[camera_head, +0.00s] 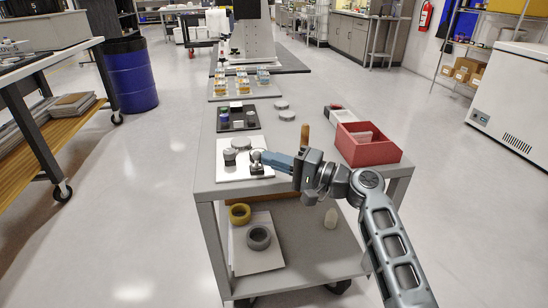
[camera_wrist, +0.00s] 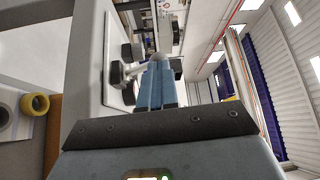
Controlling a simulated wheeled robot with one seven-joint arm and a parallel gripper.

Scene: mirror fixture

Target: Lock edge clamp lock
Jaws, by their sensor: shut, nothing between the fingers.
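A white fixture plate (camera_head: 226,170) lies near the left front of the grey cart top. It carries a grey disc (camera_head: 241,144), a dark-sided knob (camera_head: 230,156) and a small metal clamp fitting (camera_head: 257,169). I cannot tell for certain which part is the edge clamp lock. My gripper (camera_head: 262,156) is shut and empty, its blue fingers reaching in from the right over the clamp fitting. In the wrist view the shut fingers (camera_wrist: 158,68) point at a pale metal arm and dark knobs (camera_wrist: 117,73) beside the white plate (camera_wrist: 107,35). Contact is unclear.
A red bin (camera_head: 368,152) stands at the right of the cart top, with a wooden handle (camera_head: 304,135) upright to its left. A black tray (camera_head: 238,127) with small items lies behind the plate. Tape rolls (camera_head: 258,238) sit on the lower shelf (camera_head: 300,262).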

